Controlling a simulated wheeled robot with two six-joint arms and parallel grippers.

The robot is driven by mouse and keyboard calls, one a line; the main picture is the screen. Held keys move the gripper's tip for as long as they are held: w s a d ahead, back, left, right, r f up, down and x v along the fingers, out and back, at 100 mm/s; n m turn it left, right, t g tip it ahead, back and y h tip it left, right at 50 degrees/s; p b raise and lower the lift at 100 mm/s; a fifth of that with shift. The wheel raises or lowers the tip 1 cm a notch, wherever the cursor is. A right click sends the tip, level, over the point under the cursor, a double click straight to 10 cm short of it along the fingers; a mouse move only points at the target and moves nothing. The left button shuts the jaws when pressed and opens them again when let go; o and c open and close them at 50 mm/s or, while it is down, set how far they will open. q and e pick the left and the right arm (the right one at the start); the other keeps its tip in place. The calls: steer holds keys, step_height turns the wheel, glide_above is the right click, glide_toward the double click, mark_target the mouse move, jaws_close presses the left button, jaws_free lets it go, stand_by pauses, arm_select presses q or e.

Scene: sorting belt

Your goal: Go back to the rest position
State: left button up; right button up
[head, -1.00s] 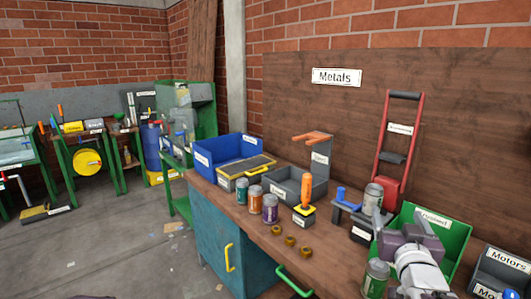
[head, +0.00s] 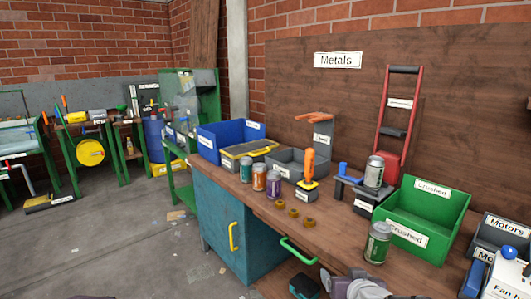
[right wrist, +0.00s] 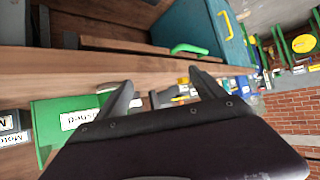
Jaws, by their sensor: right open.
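My right gripper (head: 342,282) shows at the bottom edge of the head view, low in front of the bench. In the right wrist view its two fingers (right wrist: 162,82) are spread apart with nothing between them. A green can (head: 377,243) stands upright near the bench's front edge, apart from the gripper. A green bin labelled Crushed (head: 440,212) is behind it; the bin also shows in the right wrist view (right wrist: 58,142). A grey can (head: 374,172) is on the crusher with the red-framed lever (head: 391,158). My left gripper is not in view.
The wooden bench (head: 335,238) carries several cans, brass rings (head: 293,212), an orange-handled tool (head: 309,163), a grey bin (head: 285,168) and a blue bin (head: 211,154). A green handle (head: 298,250) juts from its front. Bins labelled Motors (head: 503,228) are at right. Floor at left is open.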

steer(key=s+a+f+g+b, duration=0.1)
steer(key=s+a+f+g, duration=0.2)
steer(key=s+f+g, duration=1)
arm_select(q)
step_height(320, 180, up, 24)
steer(key=p, duration=2.5)
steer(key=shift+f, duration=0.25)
arm_select(e)
steer(key=s+r+t, duration=0.1)
steer(key=s+r, duration=0.1)
steer(key=r, duration=0.9)
steer(key=s+r+t, duration=0.1)
steer(key=s+r, duration=0.2)
steer(key=r, duration=0.9)
steer(key=shift+s+d+r+t+y, duration=0.15)
steer(key=shift+d+r+t+y, duration=0.15)
steer(key=shift+t, duration=0.1)
